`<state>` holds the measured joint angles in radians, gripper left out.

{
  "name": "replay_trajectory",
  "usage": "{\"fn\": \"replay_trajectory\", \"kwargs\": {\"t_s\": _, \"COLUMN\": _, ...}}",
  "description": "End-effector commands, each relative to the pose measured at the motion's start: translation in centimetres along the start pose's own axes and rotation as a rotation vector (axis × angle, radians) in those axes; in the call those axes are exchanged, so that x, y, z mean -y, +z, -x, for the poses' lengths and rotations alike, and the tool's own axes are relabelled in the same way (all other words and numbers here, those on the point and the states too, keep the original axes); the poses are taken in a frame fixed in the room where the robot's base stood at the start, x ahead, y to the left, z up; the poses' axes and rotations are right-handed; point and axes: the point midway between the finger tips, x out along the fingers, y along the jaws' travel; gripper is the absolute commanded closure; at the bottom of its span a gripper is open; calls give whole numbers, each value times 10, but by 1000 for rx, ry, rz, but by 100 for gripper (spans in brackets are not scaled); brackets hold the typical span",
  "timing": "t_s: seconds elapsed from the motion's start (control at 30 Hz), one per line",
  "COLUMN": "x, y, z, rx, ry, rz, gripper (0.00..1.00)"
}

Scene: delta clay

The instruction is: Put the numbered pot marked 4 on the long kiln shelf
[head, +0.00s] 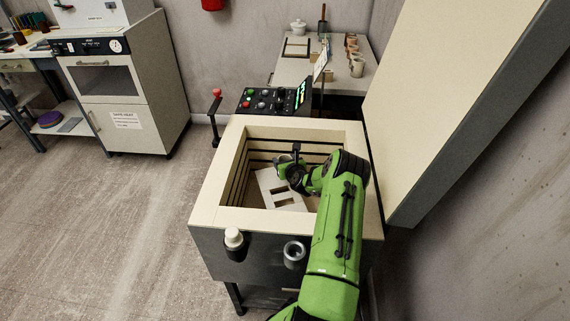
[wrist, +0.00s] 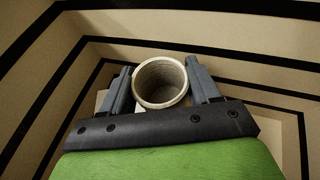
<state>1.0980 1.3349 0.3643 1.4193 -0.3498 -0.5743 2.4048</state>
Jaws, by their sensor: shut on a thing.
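A pale, round, hollow pot (wrist: 161,84) sits between the fingers of my gripper (wrist: 161,76) in the wrist view. The gripper is shut on it, one finger on each side, and I look into its open mouth. No number shows on it, so I cannot tell its mark. In the head view my gripper (head: 286,163) is down inside the open kiln (head: 213,190). A pale slab with rectangular openings (head: 268,184) lies below it in the chamber and may be the long kiln shelf. My arm hides part of the chamber, and I cannot tell whether the pot touches the slab.
The kiln walls with dark grooves close in around the gripper. A control panel (head: 270,101) stands behind the kiln. A back table (head: 291,72) holds several small pots (head: 356,66). A large pale panel (head: 440,90) stands close on the right. Floor (head: 110,220) is clear on the left.

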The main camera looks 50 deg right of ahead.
Motion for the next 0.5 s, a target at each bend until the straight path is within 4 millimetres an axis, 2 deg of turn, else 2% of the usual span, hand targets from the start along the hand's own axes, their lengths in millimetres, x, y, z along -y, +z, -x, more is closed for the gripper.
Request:
{"fn": "replay_trajectory", "kwargs": {"t_s": 0.2, "x": 0, "y": -2, "z": 0, "rx": 0, "ry": 0, "rz": -1, "gripper": 72}}
{"fn": "replay_trajectory", "kwargs": {"t_s": 0.23, "x": 0, "y": -2, "z": -1, "rx": -1, "ry": 0, "rz": -1, "gripper": 38}}
{"fn": "replay_trajectory", "kwargs": {"t_s": 0.4, "x": 0, "y": -1, "z": 0, "rx": -1, "ry": 0, "rz": -1, "gripper": 14}}
{"fn": "replay_trajectory", "kwargs": {"t_s": 0.5, "x": 0, "y": -1, "z": 0, "rx": -1, "ry": 0, "rz": -1, "gripper": 14}}
